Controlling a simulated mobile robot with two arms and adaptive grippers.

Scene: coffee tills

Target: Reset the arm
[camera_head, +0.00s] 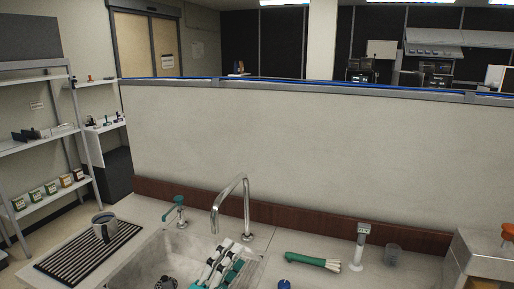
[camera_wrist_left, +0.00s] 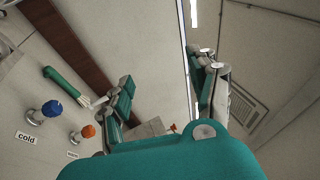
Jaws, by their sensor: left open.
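My left gripper (camera_head: 228,256) shows in the head view over the sink, at the bottom middle, with teal and white fingers. In the left wrist view its two fingers (camera_wrist_left: 166,90) stand wide apart with nothing between them. The gripper is open and empty. The rest of my left arm is mostly below the picture. My right gripper is in neither view.
The faucet (camera_head: 244,205) rises close behind my left gripper, at the sink (camera_head: 150,262). A green brush (camera_head: 305,260), a dispenser (camera_head: 360,246) and a small cup (camera_head: 393,255) are on the right. A partition wall (camera_head: 330,145) stands behind.

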